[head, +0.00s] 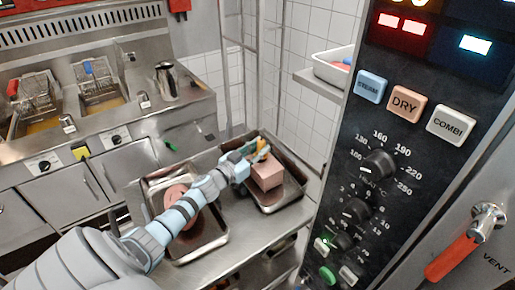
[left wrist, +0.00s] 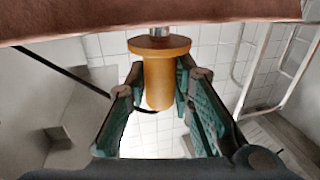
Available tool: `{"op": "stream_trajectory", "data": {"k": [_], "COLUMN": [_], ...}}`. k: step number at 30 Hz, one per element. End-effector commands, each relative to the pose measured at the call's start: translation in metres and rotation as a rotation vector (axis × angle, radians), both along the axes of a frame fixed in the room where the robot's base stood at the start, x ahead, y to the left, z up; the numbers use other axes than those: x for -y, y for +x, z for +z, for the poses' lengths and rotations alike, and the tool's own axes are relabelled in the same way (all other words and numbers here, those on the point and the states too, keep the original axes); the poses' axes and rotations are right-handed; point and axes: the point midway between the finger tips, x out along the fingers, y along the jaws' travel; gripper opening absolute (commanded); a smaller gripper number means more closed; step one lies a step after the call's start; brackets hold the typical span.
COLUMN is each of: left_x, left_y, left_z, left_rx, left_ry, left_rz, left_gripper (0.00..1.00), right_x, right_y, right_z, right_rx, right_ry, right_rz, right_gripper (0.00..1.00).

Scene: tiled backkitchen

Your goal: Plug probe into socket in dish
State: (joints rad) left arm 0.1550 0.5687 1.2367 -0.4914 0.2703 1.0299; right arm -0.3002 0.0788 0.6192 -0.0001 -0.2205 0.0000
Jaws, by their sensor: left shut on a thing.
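My left gripper (head: 252,152) is shut on the orange probe (left wrist: 165,80), holding its handle between the green finger pads in the left wrist view. The probe's metal shaft points toward the lower edge of the pinkish block (left wrist: 60,27). I cannot tell whether the shaft has entered it. A dark cable runs left from the handle. In the head view the block (head: 267,174) sits in the rear metal dish (head: 288,197), right beside the gripper; only a little orange shows at the fingers. No socket can be made out. My right gripper is not in view.
A second metal tray (head: 215,243) with a round pink piece lies under my left arm. The oven control panel (head: 385,130) stands close on the right. A rack post (head: 240,70) rises behind the dish. Fryers with baskets (head: 98,82) and a metal jug (head: 166,80) are at left.

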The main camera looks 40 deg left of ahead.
Motion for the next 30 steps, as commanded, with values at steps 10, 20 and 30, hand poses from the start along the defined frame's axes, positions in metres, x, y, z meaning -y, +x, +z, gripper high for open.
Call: {"op": "stream_trajectory", "data": {"k": [10, 20, 30], "left_x": [0.0005, -0.0018, -0.0031], "left_y": [-0.0036, -0.0012, -0.0021], "left_z": [-0.0086, -0.0087, -0.01], "left_rx": [-0.017, -0.019, -0.02], "left_ry": [-0.012, -0.013, -0.009], "left_rz": [0.005, 0.007, 0.009], "left_gripper": [0.0, 0.0, 0.0], "right_x": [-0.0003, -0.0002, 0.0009], "right_y": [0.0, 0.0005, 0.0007], "right_z": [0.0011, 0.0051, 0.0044], "right_rx": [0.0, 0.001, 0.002], "right_ry": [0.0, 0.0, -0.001], "right_rz": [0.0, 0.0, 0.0], "right_gripper": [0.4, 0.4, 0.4]}}
